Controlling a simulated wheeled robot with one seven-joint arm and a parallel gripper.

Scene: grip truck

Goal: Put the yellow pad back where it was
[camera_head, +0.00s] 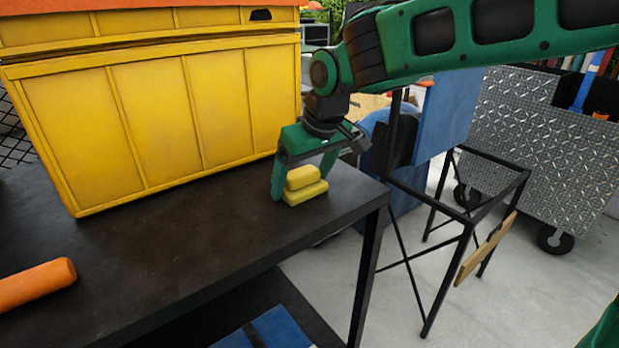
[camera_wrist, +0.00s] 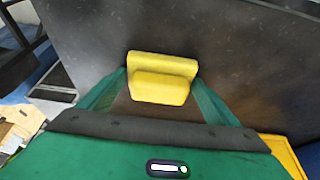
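Two yellow pads, a smaller one (camera_head: 302,177) on a slightly larger one (camera_head: 306,193), sit stacked near the right end of the dark table. In the wrist view the upper pad (camera_wrist: 160,88) covers part of the lower pad (camera_wrist: 162,63). My gripper (camera_head: 303,181) points down over the stack, with its fingers spread wide, one at each end of the pads. It also shows in the wrist view (camera_wrist: 160,80). The fingers look open around the stack. Whether either fingertip touches a pad is hard to see.
A large yellow crate (camera_head: 150,125) stands on the dark table (camera_head: 190,240) behind and left of the pads. An orange cylinder (camera_head: 35,283) lies at the front left. A black metal frame (camera_head: 455,215) stands right of the table. The table's middle is clear.

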